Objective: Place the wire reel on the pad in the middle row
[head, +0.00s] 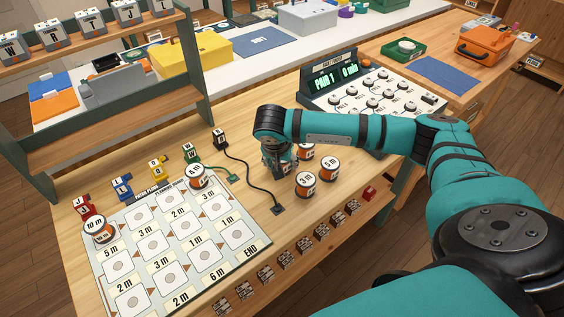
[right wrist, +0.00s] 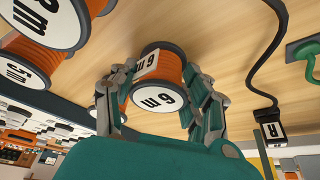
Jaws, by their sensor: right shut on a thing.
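My right gripper (head: 278,168) is down at the wooden bench, right of the printed board. In the right wrist view, its fingers (right wrist: 165,100) are closed around the sides of an orange wire reel (right wrist: 160,96) with dark rims and a "6 m" label. The arm mostly hides this reel in the head view. The board (head: 252,252) has rows of light pads with round marks, including bare pads in the middle row (head: 153,243). One reel (head: 197,176) stands at the board's far edge and a 10 m reel (head: 95,228) at its left. My left gripper is out of view.
A 3 m reel (head: 306,184) and a 5 m reel (head: 329,168) stand close right of my gripper, with another reel behind. A black cable (head: 262,187) curves between gripper and board. Small labelled blocks (head: 302,246) line the bench's front. A console (head: 375,95) stands behind right.

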